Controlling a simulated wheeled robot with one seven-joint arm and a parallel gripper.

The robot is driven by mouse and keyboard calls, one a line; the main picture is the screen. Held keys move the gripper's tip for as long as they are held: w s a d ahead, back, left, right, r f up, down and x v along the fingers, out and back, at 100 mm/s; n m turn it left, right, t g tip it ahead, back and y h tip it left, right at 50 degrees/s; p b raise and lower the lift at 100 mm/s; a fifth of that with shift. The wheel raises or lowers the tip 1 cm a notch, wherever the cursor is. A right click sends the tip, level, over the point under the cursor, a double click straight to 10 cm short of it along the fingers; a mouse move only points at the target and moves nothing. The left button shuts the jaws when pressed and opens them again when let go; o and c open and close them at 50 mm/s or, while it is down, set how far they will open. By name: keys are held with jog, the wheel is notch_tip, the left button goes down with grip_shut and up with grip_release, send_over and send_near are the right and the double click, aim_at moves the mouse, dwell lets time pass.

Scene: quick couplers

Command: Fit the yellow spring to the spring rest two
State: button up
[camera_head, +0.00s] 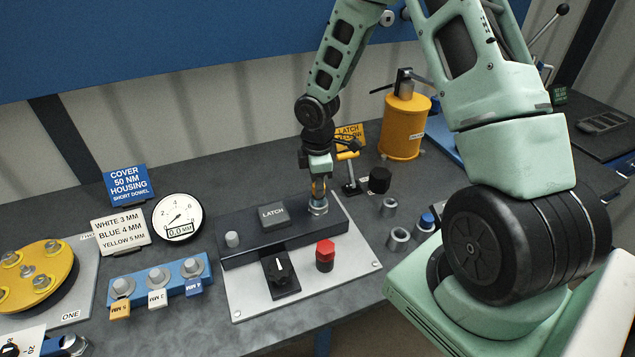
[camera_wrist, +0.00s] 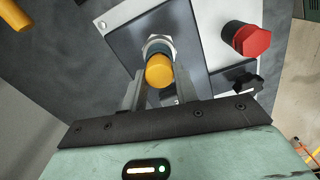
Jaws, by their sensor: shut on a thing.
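My gripper (camera_head: 319,192) points down over the right end of the dark block on the light plate. In the wrist view, my gripper (camera_wrist: 161,82) has its fingers on either side of a yellow cylindrical piece (camera_wrist: 159,71) and is shut on it. No coils can be made out, so I cannot tell if it is the yellow spring. Below it show a dark collar and a silver hex fitting (camera_wrist: 157,43) on the block. The fitting also shows in the head view (camera_head: 318,208); whether the piece touches it is unclear. No label marks spring rest two.
The black latch block (camera_head: 250,240) carries a grey peg (camera_head: 232,240). A red button (camera_head: 325,256) and black knob (camera_head: 281,268) stand in front. A blue rack (camera_head: 160,284), dial gauge (camera_head: 178,218) and yellow disc (camera_head: 38,272) are left. Loose rings (camera_head: 398,239) lie right.

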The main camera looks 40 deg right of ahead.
jog(key=shift+r+p, duration=2.2)
jog(key=shift+r, duration=0.35)
jog(key=shift+r, duration=0.1)
notch_tip(320, 180, up, 4)
jog(key=p, duration=0.4)
